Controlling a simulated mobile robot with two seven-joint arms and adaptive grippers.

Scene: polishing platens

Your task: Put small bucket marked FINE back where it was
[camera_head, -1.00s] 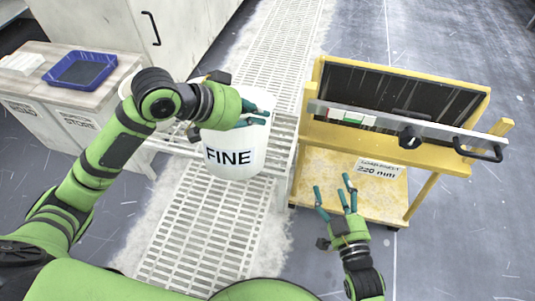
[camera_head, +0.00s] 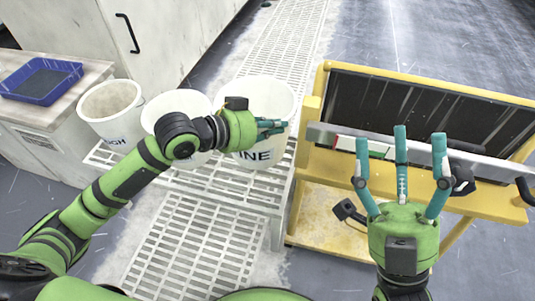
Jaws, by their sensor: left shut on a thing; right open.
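The white bucket marked FINE (camera_head: 258,156) is at the right end of a row of three buckets on a pale slatted bench (camera_head: 240,194). Only "INE" of its label shows. My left gripper (camera_head: 270,127) is shut on this bucket at its upper front, and my arm covers part of it. The bucket looks upright; whether its base touches the bench I cannot tell. My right gripper (camera_head: 401,160) is open and empty, its fingers pointing up in front of the yellow cart.
A middle bucket (camera_head: 168,106) is partly behind my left arm; its label is hidden. A bucket with a label ending "GH" (camera_head: 103,126) stands left of it. A blue tray (camera_head: 42,83) lies on a cabinet. The yellow cart (camera_head: 300,150) stands close on the right.

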